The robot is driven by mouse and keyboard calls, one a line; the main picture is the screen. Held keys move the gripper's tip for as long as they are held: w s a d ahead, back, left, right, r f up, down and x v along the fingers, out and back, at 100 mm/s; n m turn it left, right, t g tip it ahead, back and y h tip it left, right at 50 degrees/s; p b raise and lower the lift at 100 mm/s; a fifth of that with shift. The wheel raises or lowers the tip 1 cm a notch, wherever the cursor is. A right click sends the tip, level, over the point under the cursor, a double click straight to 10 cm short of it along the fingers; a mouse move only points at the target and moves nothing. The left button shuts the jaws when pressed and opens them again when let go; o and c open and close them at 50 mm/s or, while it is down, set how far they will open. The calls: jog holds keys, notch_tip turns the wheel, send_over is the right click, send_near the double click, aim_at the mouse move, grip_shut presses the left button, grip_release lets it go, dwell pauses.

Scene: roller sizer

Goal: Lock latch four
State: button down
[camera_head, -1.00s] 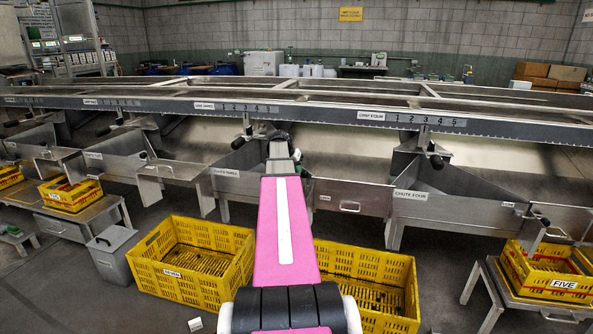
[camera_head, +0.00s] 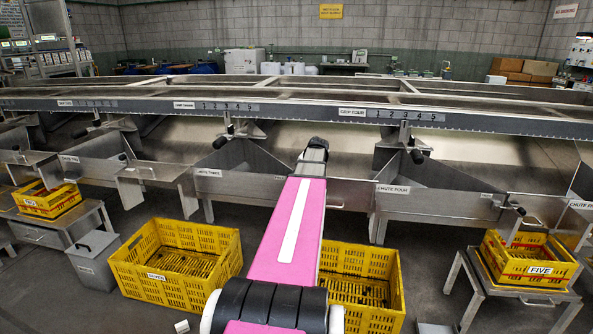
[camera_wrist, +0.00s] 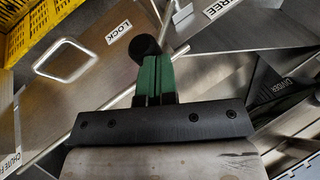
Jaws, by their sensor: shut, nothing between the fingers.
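My gripper (camera_wrist: 155,80) shows in the wrist view as green fingers, shut and empty. A round black knob (camera_wrist: 145,47) lies just beyond the fingertips; I cannot tell whether they touch it. A metal panel with a LOCK label (camera_wrist: 118,32) and a loop handle (camera_wrist: 66,60) is left of the knob. In the head view, my arm reaches toward the panel between chute three and the chute four label (camera_head: 393,189); the fingertips are hidden there. A black-knobbed lever (camera_head: 520,211) is right of chute four. No latch number is readable.
Yellow crates (camera_head: 118,275) and (camera_head: 395,300) stand on the floor on both sides of my arm. A crate marked FIVE (camera_head: 540,269) is on a stand at right. A grey bin (camera_head: 95,265) is at left.

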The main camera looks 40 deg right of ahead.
jog(key=s+d+f+m+t+y, duration=0.1)
jog(key=s+d+f+t+y, duration=0.2)
jog(key=f, duration=0.5)
jog(key=shift+s+d+t+y, duration=0.15)
jog(key=shift+s+t+y, duration=0.3)
jog(key=shift+t, duration=0.85)
jog(key=shift+s+f, duration=0.1)
